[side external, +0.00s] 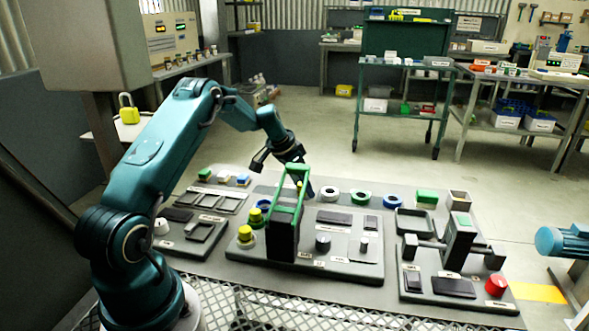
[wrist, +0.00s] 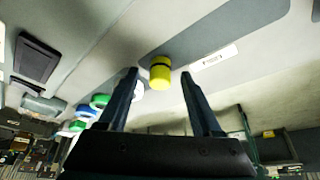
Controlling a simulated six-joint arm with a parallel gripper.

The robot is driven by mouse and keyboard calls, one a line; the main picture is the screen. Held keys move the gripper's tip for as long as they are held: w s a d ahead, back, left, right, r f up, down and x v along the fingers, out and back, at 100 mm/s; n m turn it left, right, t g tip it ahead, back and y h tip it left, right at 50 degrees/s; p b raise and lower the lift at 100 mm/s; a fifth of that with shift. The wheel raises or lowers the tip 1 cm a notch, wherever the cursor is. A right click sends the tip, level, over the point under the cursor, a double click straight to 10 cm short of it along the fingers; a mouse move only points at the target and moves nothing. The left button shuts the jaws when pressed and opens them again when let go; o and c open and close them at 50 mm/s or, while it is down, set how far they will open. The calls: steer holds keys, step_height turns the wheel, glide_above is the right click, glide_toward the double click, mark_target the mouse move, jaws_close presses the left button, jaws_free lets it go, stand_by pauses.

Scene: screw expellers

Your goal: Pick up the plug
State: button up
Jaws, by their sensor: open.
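A short yellow cylinder (wrist: 160,71), which looks like the plug, stands on a grey plate in the wrist view. It lies ahead between the two dark fingers of my gripper (wrist: 159,76), with gaps on both sides. The fingers are apart and hold nothing. In the side view my gripper (side external: 302,182) points down behind the green handle frame, which partly covers it. A small bit of yellow shows through that frame by the fingers; I cannot tell for sure that it is the same cylinder.
The green handle frame (side external: 290,192) rises close to my gripper. White, green and blue rings (side external: 361,198) lie to the right. A fixture with a red button (side external: 496,285) is farther right.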

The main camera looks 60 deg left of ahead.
steer(key=shift+f, duration=0.15)
jaws_close()
steer(key=shift+w, duration=0.1)
